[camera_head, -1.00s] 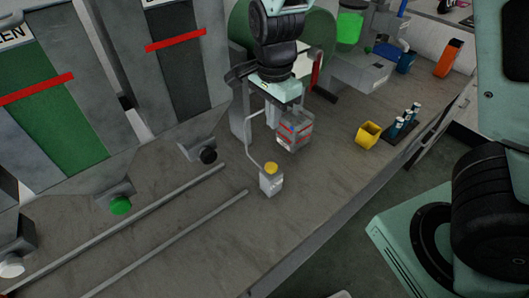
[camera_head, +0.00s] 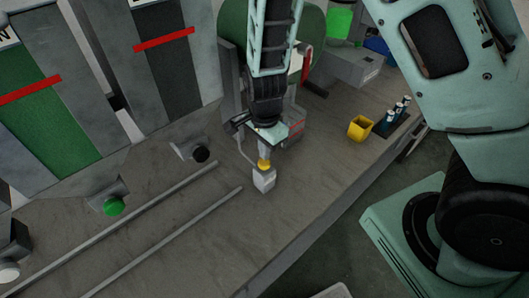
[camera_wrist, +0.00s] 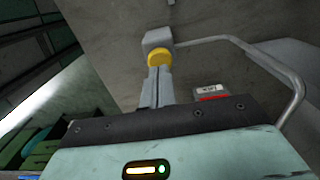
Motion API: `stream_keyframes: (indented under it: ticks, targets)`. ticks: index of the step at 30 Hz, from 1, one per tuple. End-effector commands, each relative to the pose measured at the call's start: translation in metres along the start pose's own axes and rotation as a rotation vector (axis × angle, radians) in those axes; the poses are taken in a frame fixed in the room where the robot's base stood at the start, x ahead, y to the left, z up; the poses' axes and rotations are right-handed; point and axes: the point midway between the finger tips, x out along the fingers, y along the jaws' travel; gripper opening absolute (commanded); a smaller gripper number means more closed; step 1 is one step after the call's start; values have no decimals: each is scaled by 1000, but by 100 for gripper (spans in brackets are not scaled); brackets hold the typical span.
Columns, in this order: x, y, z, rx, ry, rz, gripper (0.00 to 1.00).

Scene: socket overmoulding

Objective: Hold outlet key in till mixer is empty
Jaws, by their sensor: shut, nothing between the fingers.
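The yellow key (camera_head: 264,165) sits on a small grey box (camera_head: 264,181) at the end of a bent grey pipe, near the front of the bench. I take it as the outlet key. My gripper (camera_head: 264,156) is shut and empty, with its fingertips at the yellow key. In the wrist view the shut fingers (camera_wrist: 158,72) reach the yellow key (camera_wrist: 160,57) and hide part of it. They look in contact, but I cannot tell how far the key is pressed. The green drum (camera_head: 312,38) behind my arm may be the mixer; its inside is not visible.
A grey box with red stripes (camera_head: 296,127) stands close behind my gripper. The bent pipe (camera_wrist: 248,46) runs beside it. A yellow cup (camera_head: 360,128) and several small bottles (camera_head: 391,116) stand to the right. Black (camera_head: 201,154) and green (camera_head: 113,206) knobs and two rails lie left.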

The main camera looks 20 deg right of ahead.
Motion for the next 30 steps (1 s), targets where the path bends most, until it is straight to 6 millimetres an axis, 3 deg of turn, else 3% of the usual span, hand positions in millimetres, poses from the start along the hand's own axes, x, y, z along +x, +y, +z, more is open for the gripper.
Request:
stream_keyframes:
  ticks: [6, 18, 24, 30]
  targets:
    - [16, 0, 0, 1, 0, 0, 0]
    - [20, 0, 0, 0, 0, -1, 0]
    - [44, 0, 0, 0, 0, 2, 0]
    - [46, 1, 0, -2, 1, 4, 0]
